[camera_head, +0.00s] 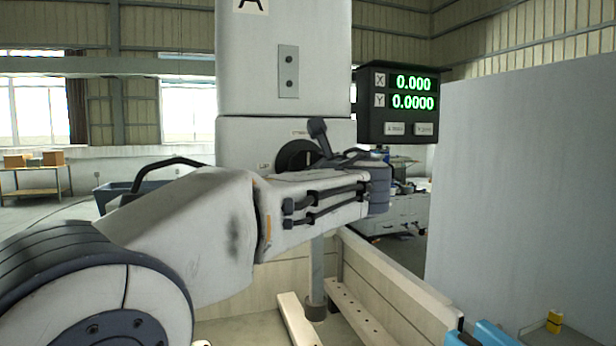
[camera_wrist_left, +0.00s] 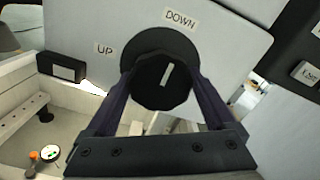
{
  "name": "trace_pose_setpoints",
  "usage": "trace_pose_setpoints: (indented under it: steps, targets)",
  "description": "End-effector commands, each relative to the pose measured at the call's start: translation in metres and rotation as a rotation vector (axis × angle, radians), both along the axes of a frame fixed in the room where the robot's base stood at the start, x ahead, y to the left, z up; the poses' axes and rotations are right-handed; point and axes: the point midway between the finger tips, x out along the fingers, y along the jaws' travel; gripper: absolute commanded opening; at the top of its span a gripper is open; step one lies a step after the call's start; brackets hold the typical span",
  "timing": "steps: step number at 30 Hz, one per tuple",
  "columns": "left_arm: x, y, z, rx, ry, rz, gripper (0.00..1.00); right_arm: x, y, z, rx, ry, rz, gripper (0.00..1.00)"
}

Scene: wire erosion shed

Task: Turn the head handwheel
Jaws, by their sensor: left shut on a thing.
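The head handwheel (camera_head: 291,154) is a dark round wheel on the front of the pale machine head, partly hidden by my arm. In the left wrist view its black round knob (camera_wrist_left: 160,90) has a white mark, nearly upright with its top leaning slightly right. A black disc (camera_wrist_left: 158,45) sits behind it. Labels read UP (camera_wrist_left: 105,49) to the left and DOWN (camera_wrist_left: 180,18) above. My left gripper (camera_wrist_left: 160,80) is shut on the knob, one finger on each side. My right gripper is not in view.
A tall grey panel (camera_head: 525,180) stands at the right. Below is a pale tank with walls (camera_head: 395,290) and rails (camera_head: 355,308). A yellow item (camera_head: 554,321) lies at lower right.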

Motion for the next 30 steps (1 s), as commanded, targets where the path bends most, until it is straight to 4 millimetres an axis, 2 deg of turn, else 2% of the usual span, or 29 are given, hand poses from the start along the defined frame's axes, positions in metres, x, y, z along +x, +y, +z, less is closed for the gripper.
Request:
trace_pose_setpoints:
  steps: [17, 18, 19, 26, 30]
  targets:
    - [0.000, 0.000, 0.001, -0.036, -0.013, -0.001, 0.33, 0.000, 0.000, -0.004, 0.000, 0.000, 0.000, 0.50]
    - [0.000, 0.000, 0.001, -0.036, -0.013, -0.001, 0.96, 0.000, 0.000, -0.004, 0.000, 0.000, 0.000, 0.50]
    - [0.000, 0.000, 0.002, -0.036, -0.013, -0.001, 1.00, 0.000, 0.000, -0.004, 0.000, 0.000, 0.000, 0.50]
    - [-0.001, 0.000, 0.001, -0.033, -0.012, 0.000, 1.00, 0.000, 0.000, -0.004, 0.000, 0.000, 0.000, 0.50]
    - [-0.011, -0.005, -0.001, -0.033, -0.012, -0.004, 1.00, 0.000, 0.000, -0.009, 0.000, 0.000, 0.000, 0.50]
